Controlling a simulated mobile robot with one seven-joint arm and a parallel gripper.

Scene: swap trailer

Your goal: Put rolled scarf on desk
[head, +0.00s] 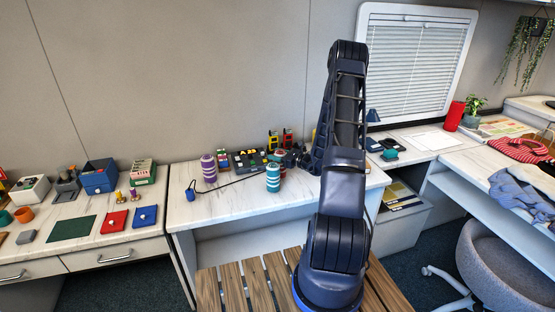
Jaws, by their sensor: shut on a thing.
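My gripper (290,158) is at the end of my dark arm, low over the white marble-look desk (205,211) against the wall. It is small and partly hidden by my arm. It is shut on a small striped teal roll (277,157), which may be the rolled scarf; whether the roll touches the desk I cannot tell. A teal-and-white striped roll (273,178) stands upright just in front of it. A purple-and-white striped roll (208,168) stands upright further left.
A game board with coloured blocks (248,160) and a blue corded item (191,190) lie near the rolls. The desk's front edge is clear. A left counter holds a blue box (98,177). A grey chair (500,265) and a red-striped knit (522,150) are at right.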

